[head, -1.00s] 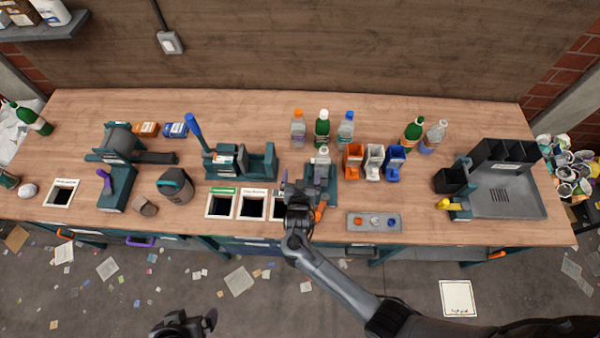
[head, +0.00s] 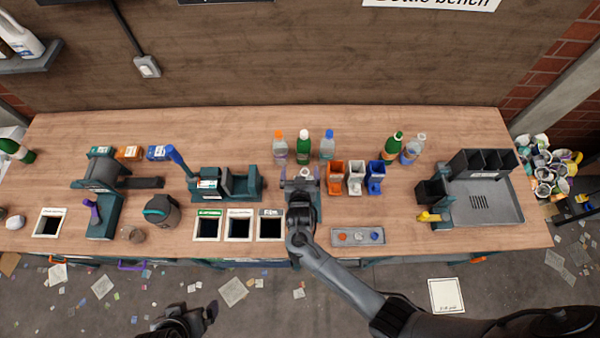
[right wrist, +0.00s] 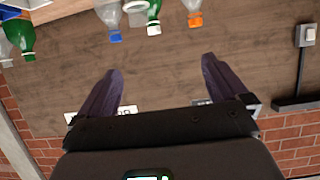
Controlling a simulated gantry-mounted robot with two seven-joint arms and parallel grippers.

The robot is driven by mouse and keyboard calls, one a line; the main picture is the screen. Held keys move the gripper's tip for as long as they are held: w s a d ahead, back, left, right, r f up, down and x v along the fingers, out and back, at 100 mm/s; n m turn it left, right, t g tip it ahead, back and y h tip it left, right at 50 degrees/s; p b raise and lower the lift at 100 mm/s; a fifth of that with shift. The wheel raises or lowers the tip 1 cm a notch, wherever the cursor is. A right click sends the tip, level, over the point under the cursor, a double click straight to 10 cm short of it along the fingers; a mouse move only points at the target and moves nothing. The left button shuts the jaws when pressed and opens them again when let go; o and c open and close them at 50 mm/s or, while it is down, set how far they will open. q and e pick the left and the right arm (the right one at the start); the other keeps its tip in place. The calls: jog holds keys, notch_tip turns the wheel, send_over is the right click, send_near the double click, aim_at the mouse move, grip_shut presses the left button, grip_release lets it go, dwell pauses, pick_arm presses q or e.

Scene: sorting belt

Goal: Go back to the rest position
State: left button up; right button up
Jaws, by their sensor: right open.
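My right gripper (head: 301,183) is over the front middle of the bench, at the small fixture behind the row of bins. In the right wrist view its two dark fingers (right wrist: 163,66) stand wide apart with nothing between them, with the wooden wall behind. My left gripper (head: 190,318) is low at the bottom edge of the head view, in front of the bench and clear of it. Its jaws are too dark and partly cut off to read.
The bench (head: 350,210) holds several bottles (head: 304,148) at the back, colored bins (head: 356,178), a grey tray with buttons (head: 357,237), and a black rack (head: 485,163) at the right. Square openings (head: 238,226) lie left of my right gripper. Floor in front has scattered paper.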

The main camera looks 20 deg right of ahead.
dwell(0.5)
jog(key=s+d+f+g, duration=0.1)
jog(key=s+d+f, duration=0.2)
jog(key=s, duration=0.3)
jog(key=s+d+f+g, duration=0.1)
jog(key=s+d+f, duration=0.2)
jog(key=s, duration=0.4)
jog(key=s+a+r+n+g+y, duration=0.1)
jog(key=s+r+n+g+y, duration=0.4)
jog(key=s+r, duration=1)
notch_tip(320, 180, up, 2)
jog(key=shift+s+a+r+n+g+y, duration=0.2)
jog(key=shift+a+r+n+g+y, duration=0.1)
jog(key=shift+n+g, duration=0.6)
